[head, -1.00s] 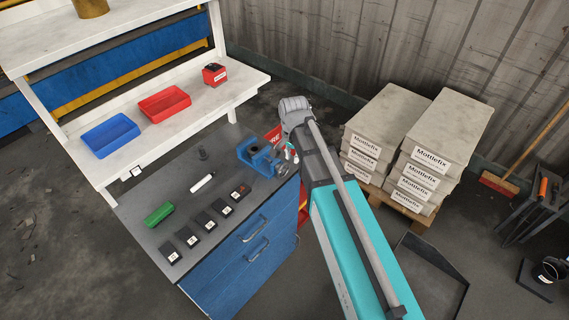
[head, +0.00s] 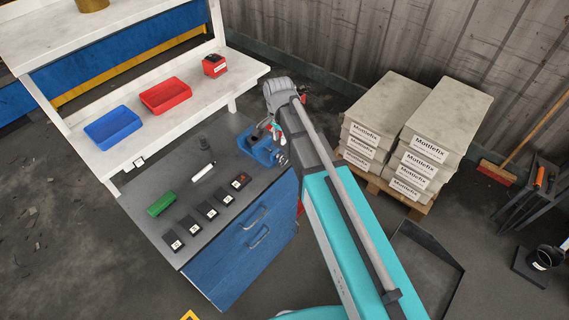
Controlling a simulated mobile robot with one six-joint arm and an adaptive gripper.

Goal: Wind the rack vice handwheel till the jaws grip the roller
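The blue vice (head: 256,152) stands at the right end of the grey bench top. Its small metal handwheel (head: 283,160) shows at its right side, near the bench edge. My gripper (head: 275,133) is small in view, above and partly in front of the vice. I cannot tell whether it touches the vice, or whether its fingers are open or shut. The jaws are largely hidden, so I cannot see whether a roller sits between them.
Several dark numbered blocks (head: 207,210) line the bench front. A small dark upright piece (head: 203,144) stands behind. The shelf above holds a blue bin (head: 112,128), a red bin (head: 166,95) and a red box (head: 215,65). Labelled stacks (head: 426,140) stand on a pallet to the right.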

